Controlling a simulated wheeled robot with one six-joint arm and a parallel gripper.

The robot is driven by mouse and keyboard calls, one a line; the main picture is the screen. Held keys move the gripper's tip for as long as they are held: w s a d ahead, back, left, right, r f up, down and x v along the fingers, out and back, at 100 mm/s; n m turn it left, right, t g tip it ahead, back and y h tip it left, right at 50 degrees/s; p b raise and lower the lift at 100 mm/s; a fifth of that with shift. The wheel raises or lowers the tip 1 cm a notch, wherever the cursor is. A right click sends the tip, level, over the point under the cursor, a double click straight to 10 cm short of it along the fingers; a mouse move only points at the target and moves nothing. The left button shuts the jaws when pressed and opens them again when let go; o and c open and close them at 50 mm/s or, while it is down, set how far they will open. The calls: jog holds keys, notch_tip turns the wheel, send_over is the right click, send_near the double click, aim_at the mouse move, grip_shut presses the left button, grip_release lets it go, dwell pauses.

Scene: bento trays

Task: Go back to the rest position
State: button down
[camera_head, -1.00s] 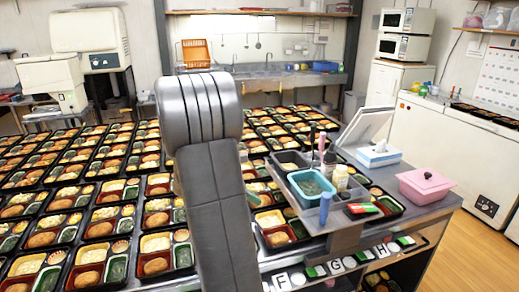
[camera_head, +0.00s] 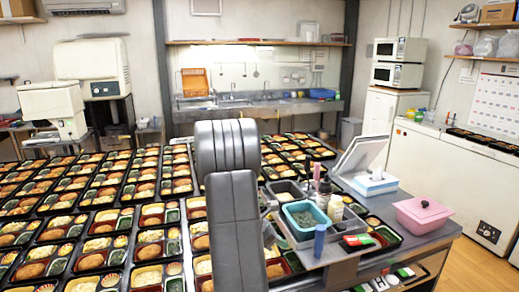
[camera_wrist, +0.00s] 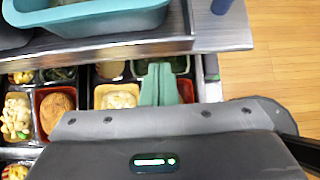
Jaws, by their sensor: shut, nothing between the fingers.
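My gripper (camera_wrist: 159,84) shows in the wrist view as two teal fingers, shut together with nothing between them. It points over bento trays with fried patties, rice and greens, just below the edge of a metal shelf. In the head view my grey arm stands upright in the middle of the picture and covers part of the trays; I cannot make out the fingers there. Many black bento trays (camera_head: 92,262) fill the table to the left and behind my arm.
A grey shelf holds a light blue tub (camera_head: 305,218), bottles and a blue cylinder (camera_head: 319,241). The tub also shows in the wrist view (camera_wrist: 90,18). A pink box (camera_head: 423,214) sits on the counter at right. Wooden floor (camera_head: 478,268) is free at the lower right.

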jog(key=shift+s+a, duration=0.25)
jog(key=shift+a, duration=0.45)
jog(key=shift+s+a, duration=0.2)
jog(key=shift+a, duration=0.45)
